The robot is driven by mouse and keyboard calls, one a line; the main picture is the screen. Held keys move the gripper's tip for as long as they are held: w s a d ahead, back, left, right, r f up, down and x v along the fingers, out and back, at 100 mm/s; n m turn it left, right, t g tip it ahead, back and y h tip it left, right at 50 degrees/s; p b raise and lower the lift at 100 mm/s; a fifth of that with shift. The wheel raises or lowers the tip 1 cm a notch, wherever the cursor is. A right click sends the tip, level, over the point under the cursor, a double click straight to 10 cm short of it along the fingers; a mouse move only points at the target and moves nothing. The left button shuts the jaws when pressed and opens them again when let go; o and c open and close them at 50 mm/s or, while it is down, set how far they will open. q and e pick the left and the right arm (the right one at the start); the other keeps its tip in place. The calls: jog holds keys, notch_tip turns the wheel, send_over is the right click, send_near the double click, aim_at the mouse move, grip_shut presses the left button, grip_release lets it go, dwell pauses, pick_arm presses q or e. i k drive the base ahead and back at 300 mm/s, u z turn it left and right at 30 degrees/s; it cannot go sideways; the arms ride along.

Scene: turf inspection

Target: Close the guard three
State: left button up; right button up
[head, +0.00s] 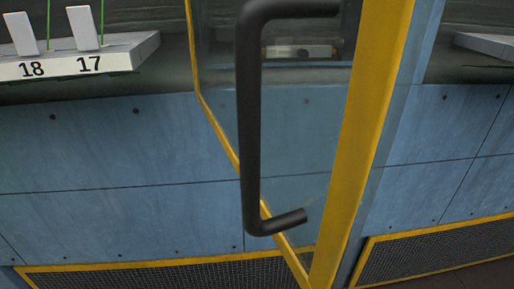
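A guard door with a yellow frame (362,130) and a clear pane (305,125) stands close in front of me in the head view. It appears swung out at an angle from the blue wall. A black bar handle (250,120) runs down its near side, with bent ends at top and bottom. No number shows on the door, so I cannot tell whether it is guard three. Neither of my grippers is in the head view.
Blue panels (110,150) run behind the door, with yellow-edged dark mesh grilles (160,274) below. At the upper left a pale block marked 18 and 17 (75,62) sits on a dark ledge, with white tabs and green rods. Brown floor (465,278) shows at the lower right.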

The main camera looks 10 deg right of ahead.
aim_at(384, 25)
jog(key=z, duration=1.15)
jog(key=k, duration=0.85)
jog(key=z, duration=0.25)
